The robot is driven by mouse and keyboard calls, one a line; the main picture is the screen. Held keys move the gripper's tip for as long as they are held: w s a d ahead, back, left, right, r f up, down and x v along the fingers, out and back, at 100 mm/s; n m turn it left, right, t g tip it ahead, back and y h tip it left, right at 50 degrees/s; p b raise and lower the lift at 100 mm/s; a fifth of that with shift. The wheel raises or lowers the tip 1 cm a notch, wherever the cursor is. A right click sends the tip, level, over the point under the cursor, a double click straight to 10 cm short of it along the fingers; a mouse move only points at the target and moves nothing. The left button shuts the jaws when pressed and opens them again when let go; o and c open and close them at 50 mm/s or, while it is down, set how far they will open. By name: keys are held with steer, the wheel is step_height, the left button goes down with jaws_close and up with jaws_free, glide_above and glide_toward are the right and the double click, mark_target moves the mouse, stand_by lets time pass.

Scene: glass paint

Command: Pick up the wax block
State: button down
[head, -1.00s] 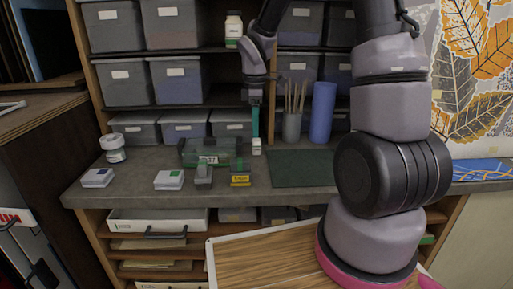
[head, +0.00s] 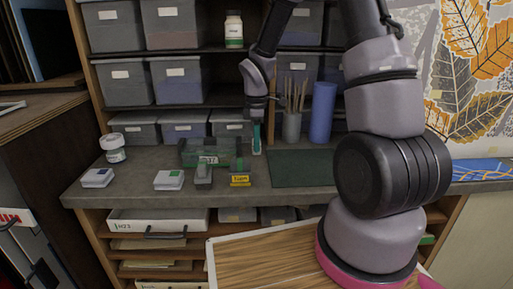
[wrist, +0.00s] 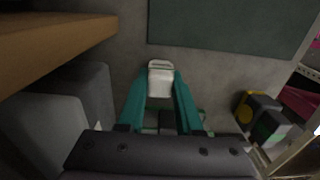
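A small white block-like item (head: 257,152), which looks like the wax block, stands on the grey counter at the front of the shelves. It also shows in the wrist view (wrist: 160,80), pale with a rounded rim. My gripper (head: 257,136) points straight down over it, and its teal fingers (wrist: 161,92) lie on either side of the item. The fingers look spread, but whether they touch it is hard to tell. The item's lower part is partly hidden in the wrist view.
A green see-through case (head: 208,153) stands left of my gripper, with a grey tool (head: 203,172) and a yellow-labelled item (head: 240,179) in front. A dark green mat (head: 304,168) lies to the right. A brush cup (head: 291,127) and blue cylinder (head: 323,112) stand behind it. Shelf bins are close behind.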

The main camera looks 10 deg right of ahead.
steer(key=shift+r, duration=0.1)
step_height(320, 180, up, 12)
steer(key=s+f, duration=0.1)
steer(key=s+a, duration=0.2)
steer(key=s, duration=0.7)
steer(key=s+a, duration=0.2)
steer(key=s, duration=0.7)
steer(key=shift+s+r, duration=0.15)
steer(key=shift+s, duration=0.15)
steer(key=shift+s, duration=0.1)
